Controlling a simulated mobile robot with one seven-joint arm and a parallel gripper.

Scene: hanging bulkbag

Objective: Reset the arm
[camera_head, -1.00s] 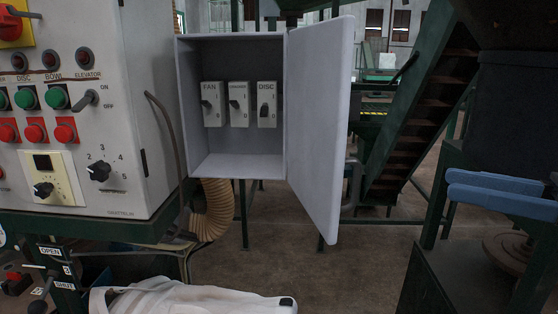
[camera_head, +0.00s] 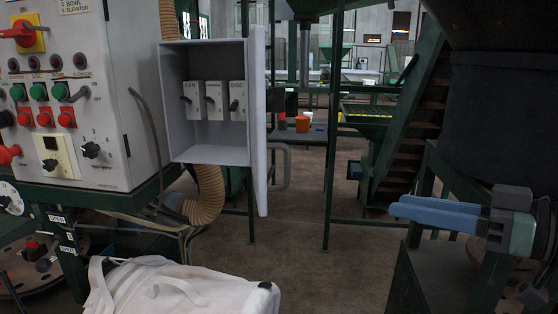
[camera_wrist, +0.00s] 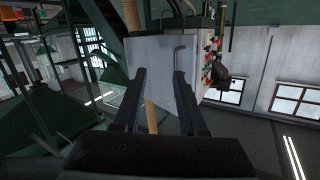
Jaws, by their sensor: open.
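My gripper (camera_head: 397,207) is at the right of the head view. Its long blue fingers point left, toward the open floor, and hold nothing. In the wrist view my gripper (camera_wrist: 160,72) shows two dark fingers standing apart with an empty gap. In the head view nothing touches the fingers. A wide stretch lies between them and the open switch box (camera_head: 208,155).
The switch box door (camera_head: 258,125) stands open, almost edge-on, with a grey handle (camera_head: 283,168). The control panel (camera_head: 130,150) is at the left. The middle floor is clear.

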